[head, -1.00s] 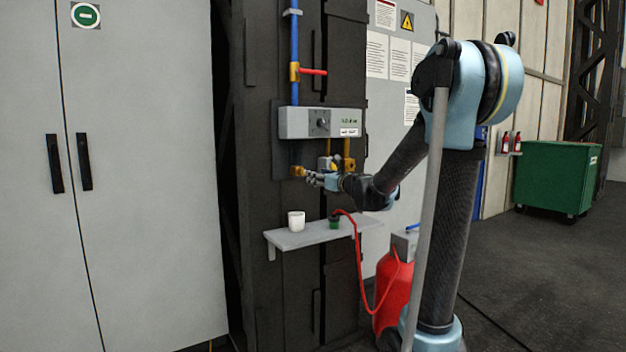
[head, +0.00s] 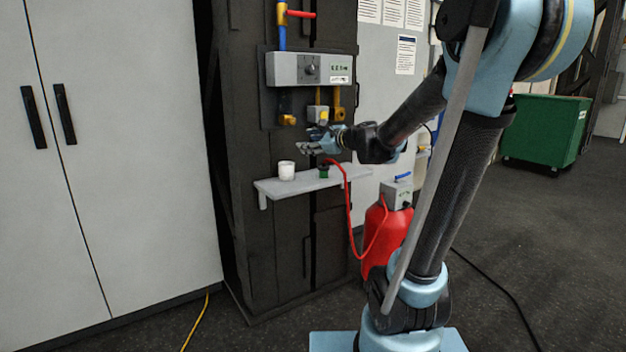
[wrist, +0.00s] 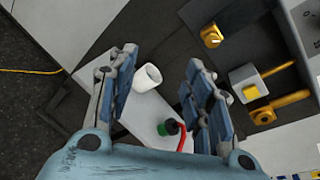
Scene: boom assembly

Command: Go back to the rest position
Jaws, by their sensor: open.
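My gripper (head: 312,140) is open and empty. In the head view it hangs in the air above the shelf, just below the valve panel and apart from the brass fittings. In the wrist view my gripper's two fingers (wrist: 155,92) are spread wide, with the shelf beyond them. My arm bends down from the upper right to the gripper.
A grey shelf (head: 327,182) holds a white cup (head: 286,170) and a green-and-black fitting (head: 323,172) by a red hose. A grey control box (head: 300,69) is above. A red tank (head: 380,235) stands below right. Grey cabinet doors (head: 130,150) are left.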

